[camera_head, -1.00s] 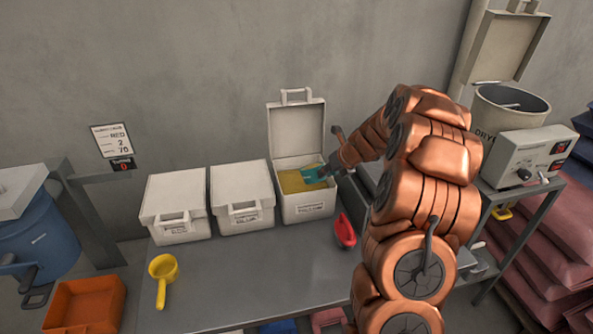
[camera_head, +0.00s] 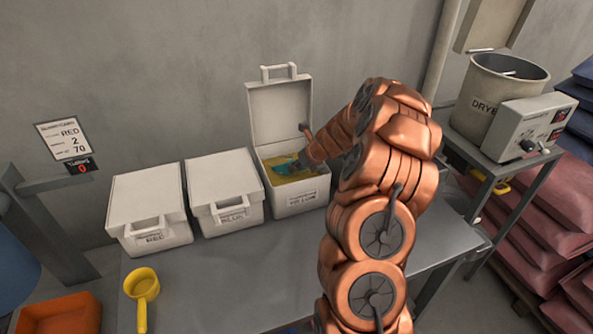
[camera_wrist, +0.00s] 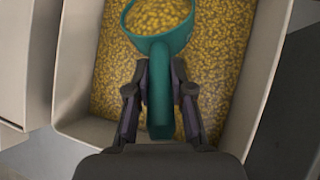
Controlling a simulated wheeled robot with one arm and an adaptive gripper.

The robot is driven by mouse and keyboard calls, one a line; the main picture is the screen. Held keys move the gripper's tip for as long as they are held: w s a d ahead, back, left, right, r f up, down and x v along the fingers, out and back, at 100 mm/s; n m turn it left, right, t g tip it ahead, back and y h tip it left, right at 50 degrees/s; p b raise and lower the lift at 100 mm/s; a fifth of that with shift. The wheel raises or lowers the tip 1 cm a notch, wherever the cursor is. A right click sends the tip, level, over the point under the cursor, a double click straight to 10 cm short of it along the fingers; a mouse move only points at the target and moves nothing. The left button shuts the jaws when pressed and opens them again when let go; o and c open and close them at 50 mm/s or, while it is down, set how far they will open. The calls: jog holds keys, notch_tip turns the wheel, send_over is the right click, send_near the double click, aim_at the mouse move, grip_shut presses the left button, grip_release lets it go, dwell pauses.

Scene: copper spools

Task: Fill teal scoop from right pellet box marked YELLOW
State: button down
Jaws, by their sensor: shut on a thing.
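The right pellet box marked YELLOW (camera_head: 301,198) stands open on the bench, its lid raised at the back. Yellow pellets (camera_wrist: 222,50) fill much of its floor in the wrist view. My gripper (camera_wrist: 159,92) is inside the box, shut on the handle of the teal scoop (camera_wrist: 160,100). The scoop's bowl holds yellow pellets at the top of the wrist view; its top edge is cut off there. In the head view the scoop (camera_head: 262,175) shows only in part, low in the box, with my arm over its right side.
Two closed boxes, marked RED (camera_head: 150,210) and BLUE (camera_head: 225,190), stand to the left. A yellow scoop (camera_head: 142,288) lies on the bench front left. A dryer (camera_head: 490,100) stands at the right. An orange bin (camera_head: 65,315) is at lower left.

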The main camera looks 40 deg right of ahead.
jog(key=shift+s+r, duration=0.15)
jog(key=shift+r, duration=1.25)
jog(key=shift+s+b, duration=0.1)
jog(key=shift+b, duration=0.7)
jog(key=r+b, duration=0.1)
jog(key=s+r+t+b, duration=0.1)
jog(key=b, duration=0.1)
jog(key=r+b, duration=0.1)
jog(key=shift+s+d+r+t+b, duration=0.1)
jog(key=shift+s+r+t+b, duration=0.15)
jog(key=shift+r+t+b, duration=0.1)
jog(key=s+r+t+b, duration=0.1)
jog(key=s+r+b, duration=0.1)
jog(key=s+r+t+b, duration=0.1)
jog(key=r+t+b, duration=0.1)
jog(key=shift+s+d+r+y, duration=0.15)
jog(key=shift+s+r+y, duration=0.15)
jog(key=shift+s, duration=0.1)
jog(key=shift+r, duration=0.15)
jog(key=shift+r+t+b, duration=0.45)
jog(key=shift+r+t, duration=0.2)
jog(key=shift+r, duration=0.2)
